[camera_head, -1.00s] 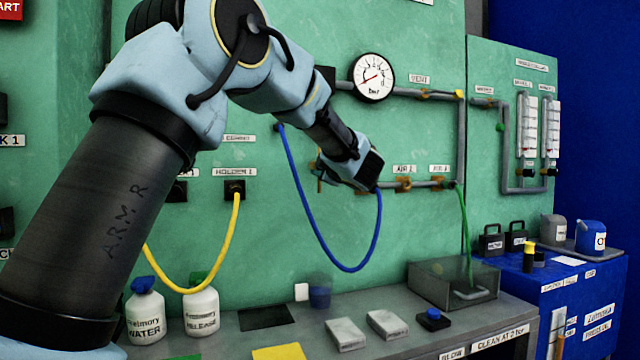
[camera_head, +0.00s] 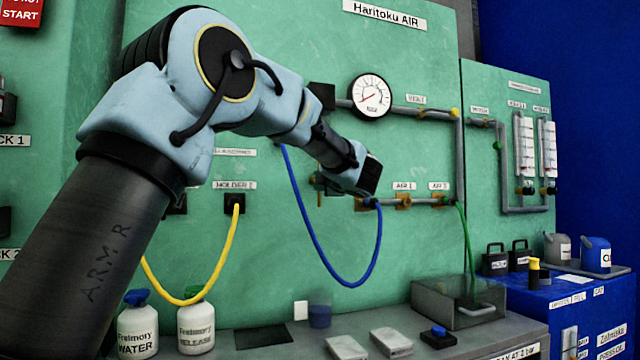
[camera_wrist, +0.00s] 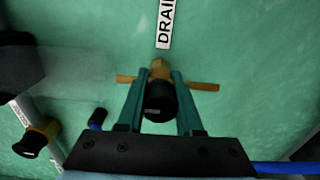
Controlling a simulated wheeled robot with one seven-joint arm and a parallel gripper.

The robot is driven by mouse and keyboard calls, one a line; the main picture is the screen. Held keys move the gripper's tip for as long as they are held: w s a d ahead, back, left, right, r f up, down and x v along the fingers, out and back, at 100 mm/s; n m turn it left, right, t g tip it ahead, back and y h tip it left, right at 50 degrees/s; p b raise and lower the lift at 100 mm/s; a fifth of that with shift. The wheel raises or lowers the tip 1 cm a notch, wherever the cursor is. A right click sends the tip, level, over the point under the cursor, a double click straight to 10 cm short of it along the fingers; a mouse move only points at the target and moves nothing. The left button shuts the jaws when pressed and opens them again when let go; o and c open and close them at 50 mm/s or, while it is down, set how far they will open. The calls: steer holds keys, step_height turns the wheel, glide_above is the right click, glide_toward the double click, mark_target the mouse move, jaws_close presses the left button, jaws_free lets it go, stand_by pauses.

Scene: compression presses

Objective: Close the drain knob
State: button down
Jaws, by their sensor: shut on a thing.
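The drain knob (camera_wrist: 160,98) shows in the wrist view as a dark round end with a brass part behind it. A brass bar (camera_wrist: 204,86) runs almost level behind it, sticking out on both sides. The "DRAIN" label (camera_wrist: 164,22) is on the green panel just above, cut off by the frame's top edge. My gripper (camera_wrist: 158,80) has its two teal fingers on either side of the knob, shut on it. In the head view my gripper (camera_head: 371,178) is at the panel beside the pipe, below the gauge, and hides the knob.
The pressure gauge (camera_head: 370,96) is above my gripper. A blue hose (camera_head: 348,284) hangs beneath it, and brass valves (camera_head: 403,201) sit on the pipe to its right. A yellow hose (camera_head: 185,301) hangs at left. Below, the bench holds bottles (camera_head: 196,326) and a clear box (camera_head: 455,303).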

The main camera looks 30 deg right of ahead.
steer(key=c, duration=0.6)
jaws_free()
steer(key=s, duration=0.3)
steer(key=s+a+b, duration=0.1)
steer(key=s, duration=0.6)
steer(key=shift+s+a+b, duration=0.2)
steer(key=shift+s+b, duration=0.1)
steer(key=shift+s, duration=0.05)
